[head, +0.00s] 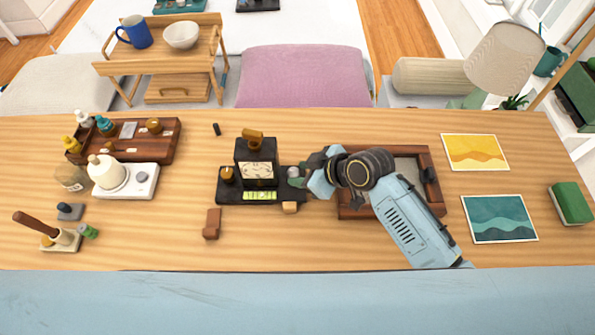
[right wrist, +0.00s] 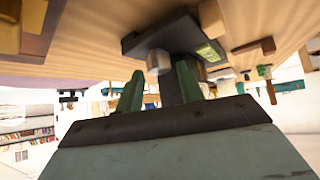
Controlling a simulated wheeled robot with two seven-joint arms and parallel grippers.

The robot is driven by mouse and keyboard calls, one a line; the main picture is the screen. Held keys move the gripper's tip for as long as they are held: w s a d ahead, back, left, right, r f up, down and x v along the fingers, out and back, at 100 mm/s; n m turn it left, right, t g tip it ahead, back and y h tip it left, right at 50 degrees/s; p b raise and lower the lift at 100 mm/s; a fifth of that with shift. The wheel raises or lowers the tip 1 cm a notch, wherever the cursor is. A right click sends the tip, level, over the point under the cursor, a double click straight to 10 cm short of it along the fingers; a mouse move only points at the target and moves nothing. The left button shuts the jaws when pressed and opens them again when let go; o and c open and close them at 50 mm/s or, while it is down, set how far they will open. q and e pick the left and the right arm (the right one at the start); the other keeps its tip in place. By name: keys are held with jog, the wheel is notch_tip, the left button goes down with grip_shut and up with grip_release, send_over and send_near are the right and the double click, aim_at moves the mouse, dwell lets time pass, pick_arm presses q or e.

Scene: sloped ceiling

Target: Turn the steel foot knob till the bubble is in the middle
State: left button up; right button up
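A black instrument (head: 256,172) with a pale dial and a brass top stands on a dark base (head: 240,198) in the middle of the table. A yellow-green level vial (head: 260,196) lies along the base's front; it also shows in the right wrist view (right wrist: 208,52). The bubble is too small to make out. The steel foot knob (head: 293,171) is at the base's right end. My right gripper (head: 304,177) is beside it. In the right wrist view, its green fingers are apart, with the grey knob (right wrist: 158,61) at the gap between their tips. My left gripper is not in view.
A brown wooden tray (head: 436,190) lies under my right arm. A brown block (head: 212,224) and a small tan block (head: 290,207) lie near the base. A white plate with a bottle (head: 107,172) and a wooden box (head: 160,143) stand left. Two prints (head: 475,152) lie right.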

jog(key=shift+x, duration=1.1)
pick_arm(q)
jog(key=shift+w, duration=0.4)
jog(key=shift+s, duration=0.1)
pick_arm(e)
jog(key=shift+c, duration=0.7)
jog(key=c, duration=0.6)
jog(key=shift+o, duration=0.2)
jog(key=shift+w+d+f+n+g+y+b, duration=0.15)
jog(key=shift+n+g+b, duration=0.2)
jog(key=shift+n+b, duration=0.2)
jog(key=shift+w+a+r+n+g+y+b, duration=0.1)
jog(key=shift+n+g+y+b, duration=0.05)
jog(key=shift+n+g+b, duration=0.7)
jog(key=shift+n+b, duration=0.2)
jog(key=shift+n, duration=0.1)
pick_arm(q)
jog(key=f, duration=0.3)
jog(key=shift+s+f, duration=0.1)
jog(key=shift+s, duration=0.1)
